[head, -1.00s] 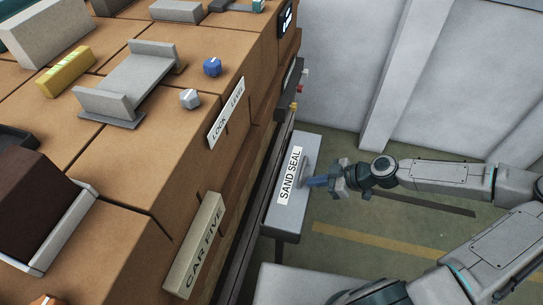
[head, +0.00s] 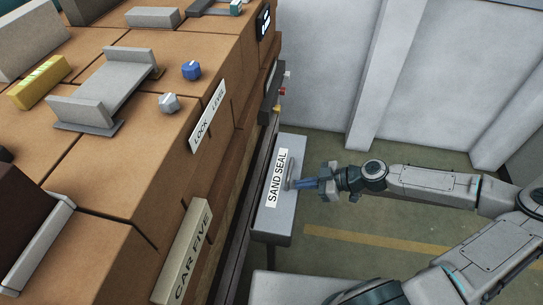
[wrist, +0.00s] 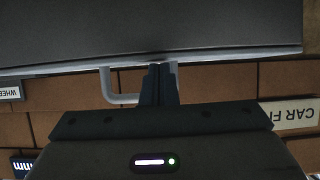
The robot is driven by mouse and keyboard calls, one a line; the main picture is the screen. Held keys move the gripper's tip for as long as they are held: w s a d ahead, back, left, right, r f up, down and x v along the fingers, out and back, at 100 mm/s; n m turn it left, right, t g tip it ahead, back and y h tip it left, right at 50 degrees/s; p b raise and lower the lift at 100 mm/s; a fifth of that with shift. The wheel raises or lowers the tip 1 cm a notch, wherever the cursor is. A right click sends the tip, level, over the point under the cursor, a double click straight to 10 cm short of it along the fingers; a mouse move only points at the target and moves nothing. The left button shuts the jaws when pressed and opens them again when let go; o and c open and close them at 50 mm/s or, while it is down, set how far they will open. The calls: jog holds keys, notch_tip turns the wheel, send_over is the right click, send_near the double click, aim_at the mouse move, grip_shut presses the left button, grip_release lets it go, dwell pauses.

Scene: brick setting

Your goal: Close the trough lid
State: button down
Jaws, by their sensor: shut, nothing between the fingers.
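The grey trough lid (head: 284,216) carries a white SAND SEAL label (head: 277,178) and stands beside the brick stack in the head view. A small grey bar handle (head: 290,172) is on its right side. My gripper (head: 298,184) is shut, with its blue-grey fingertips at the handle. In the wrist view, the lid is a dark panel (wrist: 150,35) across the top, with its pale handle (wrist: 122,99) below the edge. The shut fingers (wrist: 158,84) overlap the handle's right part. I cannot tell whether they touch it, nor how far the lid is open.
The brick stack fills the left, with a CAR FIVE plate (head: 184,258), a LOCK LEVEL plate (head: 208,115), a blue knob (head: 191,70), a grey knob (head: 169,103) and a yellow block (head: 39,82). A pale wall (head: 320,75) stands behind.

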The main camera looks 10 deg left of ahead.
jog(key=shift+s+d+f, duration=0.1)
jog(key=shift+s+f, duration=0.05)
jog(key=shift+f, duration=0.25)
jog(key=w+v, duration=0.1)
jog(key=v, duration=1.3)
jog(key=shift+s+r, duration=0.4)
jog(key=shift+s, duration=0.05)
